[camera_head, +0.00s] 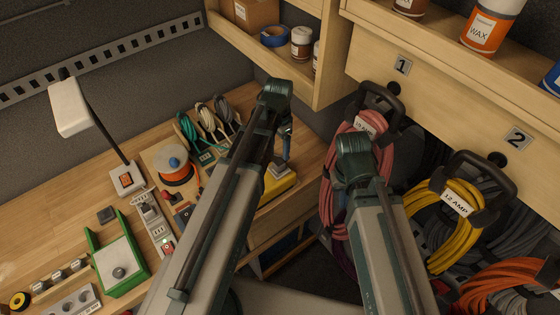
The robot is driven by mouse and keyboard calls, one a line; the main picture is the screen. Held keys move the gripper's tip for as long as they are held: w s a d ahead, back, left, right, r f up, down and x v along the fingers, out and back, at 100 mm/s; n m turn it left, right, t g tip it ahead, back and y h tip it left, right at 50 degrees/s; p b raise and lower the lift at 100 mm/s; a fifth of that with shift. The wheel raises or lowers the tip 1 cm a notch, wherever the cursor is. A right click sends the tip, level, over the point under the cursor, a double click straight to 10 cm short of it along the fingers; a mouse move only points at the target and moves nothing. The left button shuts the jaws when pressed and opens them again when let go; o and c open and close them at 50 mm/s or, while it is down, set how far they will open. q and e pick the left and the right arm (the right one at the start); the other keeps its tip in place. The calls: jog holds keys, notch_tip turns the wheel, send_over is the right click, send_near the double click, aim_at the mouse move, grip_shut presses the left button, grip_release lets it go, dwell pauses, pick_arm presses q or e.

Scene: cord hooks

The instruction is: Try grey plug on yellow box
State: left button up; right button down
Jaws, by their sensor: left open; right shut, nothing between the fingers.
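The yellow box (287,187) sits near the right edge of the wooden bench, partly hidden by my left arm. A light grey block (279,170) is on its top; I cannot tell whether it is a plug or part of the box. A grey cord (227,112) stands coiled at the back of the bench beside a white and a green one; I cannot make out its plug end. My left gripper (287,148) is open, just above the yellow box. My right gripper (343,200) is shut and empty, in front of the pink cord, mostly hidden by its own wrist.
A pink cord (327,190), a yellow cord (435,235) and an orange cord (510,275) hang at the right cabinet. An orange reel (176,178), a power strip (152,218), a green-sided box (120,263) and a lamp (70,108) stand on the bench. Shelves overhang the back.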

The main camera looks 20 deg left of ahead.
aim_at(279, 162)
pick_arm(q)
jog(key=shift+f, duration=0.15)
notch_tip(279, 162, down, 9)
jog(key=b, duration=0.9)
jog(key=shift+c, duration=0.3)
dwell(0.5)
grip_shut()
jog(key=shift+r, duration=0.25)
jog(key=shift+r+p, duration=2.95)
jog(key=shift+p, duration=0.1)
